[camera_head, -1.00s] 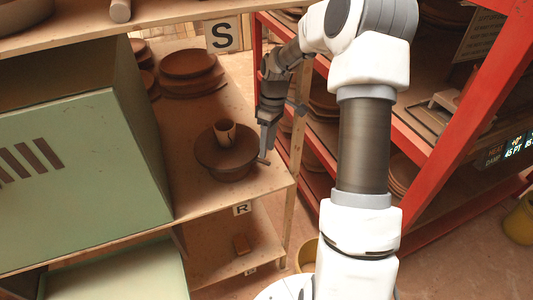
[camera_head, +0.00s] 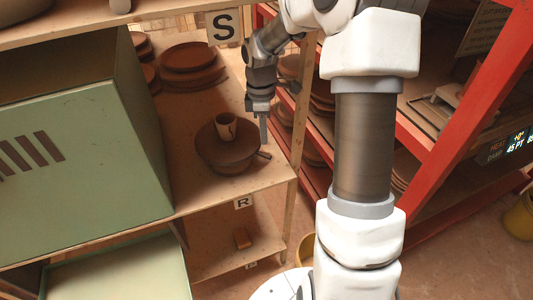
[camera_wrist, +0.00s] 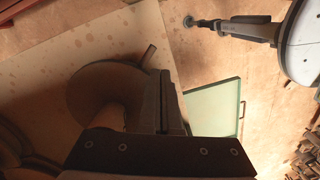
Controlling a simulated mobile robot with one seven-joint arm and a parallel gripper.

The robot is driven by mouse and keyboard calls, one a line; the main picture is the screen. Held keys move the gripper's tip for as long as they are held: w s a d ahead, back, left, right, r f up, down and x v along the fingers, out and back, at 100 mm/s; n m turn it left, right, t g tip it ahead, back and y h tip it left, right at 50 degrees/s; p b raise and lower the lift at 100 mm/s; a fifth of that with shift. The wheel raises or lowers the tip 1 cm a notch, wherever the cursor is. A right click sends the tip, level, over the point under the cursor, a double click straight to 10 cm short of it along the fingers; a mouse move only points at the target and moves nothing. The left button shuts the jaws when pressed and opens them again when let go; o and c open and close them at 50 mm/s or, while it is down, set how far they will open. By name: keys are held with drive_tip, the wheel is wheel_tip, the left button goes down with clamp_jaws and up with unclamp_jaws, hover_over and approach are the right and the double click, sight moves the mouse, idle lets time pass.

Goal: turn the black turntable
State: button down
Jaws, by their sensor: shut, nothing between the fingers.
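The turntable (camera_head: 230,157) looks dark brown in this light and stands on the wooden shelf near its front right corner. A small cup (camera_head: 225,126) with a dark mark stands on it. A short peg (camera_head: 264,155) sticks out from its right side. In the wrist view the turntable (camera_wrist: 88,85) is a round disc, with the peg (camera_wrist: 149,55) at its upper right and the cup (camera_wrist: 110,118) partly hidden by my gripper. My gripper (camera_head: 264,143) is shut and empty, pointing down beside the turntable's right rim, close to the peg. I cannot tell whether they touch.
A green box (camera_head: 90,160) fills the shelf's left side. Stacked brown plates (camera_head: 190,65) stand behind the turntable. A wooden post (camera_head: 297,150) rises at the shelf's right corner, with the red rack (camera_head: 450,140) beyond. Bare shelf lies around the turntable's front.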

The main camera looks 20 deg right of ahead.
drive_tip(key=s+a+n+t+h, duration=0.25)
drive_tip(key=s+a+n, duration=0.3)
drive_tip(key=n, duration=0.65)
drive_tip(key=w+d+f+b, duration=0.2)
drive_tip(key=d+f, duration=0.3)
drive_tip(key=f, duration=0.3)
drive_tip(key=shift+w+d, duration=0.2)
drive_tip(key=shift+w, duration=0.65)
drive_tip(key=shift+d+n+y+p, duration=0.2)
drive_tip(key=shift+n+y+p, duration=0.05)
drive_tip(key=shift+n+p, duration=0.1)
drive_tip(key=shift+w+d, duration=0.15)
drive_tip(key=shift+w+d+n+p, duration=0.15)
drive_tip(key=shift+d+n+p, duration=0.2)
drive_tip(key=shift+p, duration=0.3)
